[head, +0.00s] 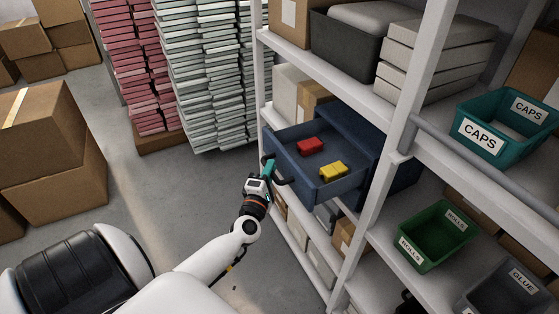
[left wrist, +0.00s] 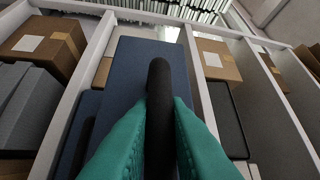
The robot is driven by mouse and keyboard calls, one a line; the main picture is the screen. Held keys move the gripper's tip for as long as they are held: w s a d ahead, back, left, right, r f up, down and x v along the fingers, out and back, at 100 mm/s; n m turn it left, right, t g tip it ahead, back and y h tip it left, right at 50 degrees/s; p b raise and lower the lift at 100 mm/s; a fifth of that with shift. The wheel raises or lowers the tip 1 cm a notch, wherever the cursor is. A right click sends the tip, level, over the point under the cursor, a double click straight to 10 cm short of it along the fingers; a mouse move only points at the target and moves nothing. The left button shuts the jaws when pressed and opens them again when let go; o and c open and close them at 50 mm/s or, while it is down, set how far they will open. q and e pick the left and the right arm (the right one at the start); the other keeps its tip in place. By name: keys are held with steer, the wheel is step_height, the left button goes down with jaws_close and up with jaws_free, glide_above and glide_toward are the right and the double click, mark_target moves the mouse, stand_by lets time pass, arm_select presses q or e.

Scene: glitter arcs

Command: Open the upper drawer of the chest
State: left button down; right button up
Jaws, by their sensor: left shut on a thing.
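The blue chest (head: 352,131) stands on a middle shelf of the white rack. Its upper drawer (head: 318,192) is pulled well out toward my left arm. A red block (head: 310,146) and a yellow block (head: 333,171) lie inside the drawer. My left gripper (head: 268,170) is at the drawer's front, its teal fingers shut on the dark handle. In the left wrist view the black handle (left wrist: 159,110) runs between the two teal fingers, with the blue drawer front (left wrist: 125,85) behind it. My right gripper is not in view.
The white rack's upright (head: 385,180) stands right of the drawer. A teal CAPS bin (head: 478,138) and a green ROLLS bin (head: 431,262) are on shelves to the right. Cardboard boxes (head: 40,140) stand at the left. Grey floor (head: 150,200) lies open between them and the rack.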

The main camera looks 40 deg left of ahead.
arm_select(q)
steer(key=shift+s+a+f, duration=0.1)
steer(key=shift+s+a, duration=0.2)
steer(key=shift+s, duration=0.55)
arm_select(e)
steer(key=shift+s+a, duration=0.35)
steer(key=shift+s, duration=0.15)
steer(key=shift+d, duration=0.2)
arm_select(q)
steer(key=c, duration=1.4)
jaws_free()
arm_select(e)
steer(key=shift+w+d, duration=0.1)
arm_select(q)
steer(key=shift+s, duration=0.1)
